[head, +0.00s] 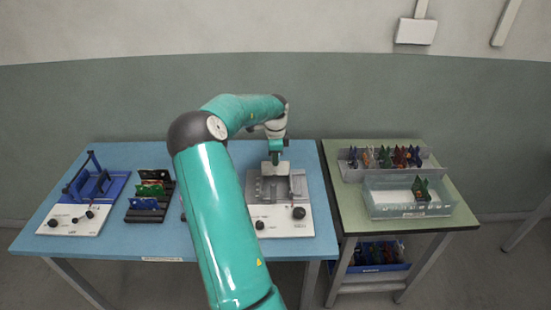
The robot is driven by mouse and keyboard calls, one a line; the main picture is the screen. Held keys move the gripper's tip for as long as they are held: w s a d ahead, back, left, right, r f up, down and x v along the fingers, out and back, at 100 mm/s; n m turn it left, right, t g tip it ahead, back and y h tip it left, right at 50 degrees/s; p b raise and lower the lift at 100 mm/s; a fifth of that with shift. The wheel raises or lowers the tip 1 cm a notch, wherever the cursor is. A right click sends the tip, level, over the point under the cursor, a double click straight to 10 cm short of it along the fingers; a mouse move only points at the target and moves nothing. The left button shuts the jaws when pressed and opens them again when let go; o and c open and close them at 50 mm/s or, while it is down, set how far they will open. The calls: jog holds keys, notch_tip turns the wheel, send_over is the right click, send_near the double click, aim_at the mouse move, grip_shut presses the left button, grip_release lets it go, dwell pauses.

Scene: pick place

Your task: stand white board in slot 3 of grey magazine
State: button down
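My gripper (275,158) points down over a grey fixture on a white base (283,222) with black knobs, right of the blue table's middle. The fingertips are at or just above the fixture; they are too small to tell whether they are open or hold a board. I cannot make out a white board anywhere. No magazine is clearly identifiable. A dark rack (146,215) on the blue table holds several upright boards, blue, green and brownish. A long grey bin (350,176) on the green table holds several coloured boards. My arm hides part of the blue table's middle.
A blue fixture on a white base (75,220) stands at the left of the blue table (125,160). A clear box (385,204) with a green board (420,189) stands on the green table (350,215). A blue crate (372,267) with boards sits below.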

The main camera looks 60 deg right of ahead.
jog(key=shift+f, duration=1.6)
dwell(0.4)
jog(key=c, duration=1.6)
grip_release()
jog(key=shift+c, duration=1)
jog(key=shift+r, duration=4.05)
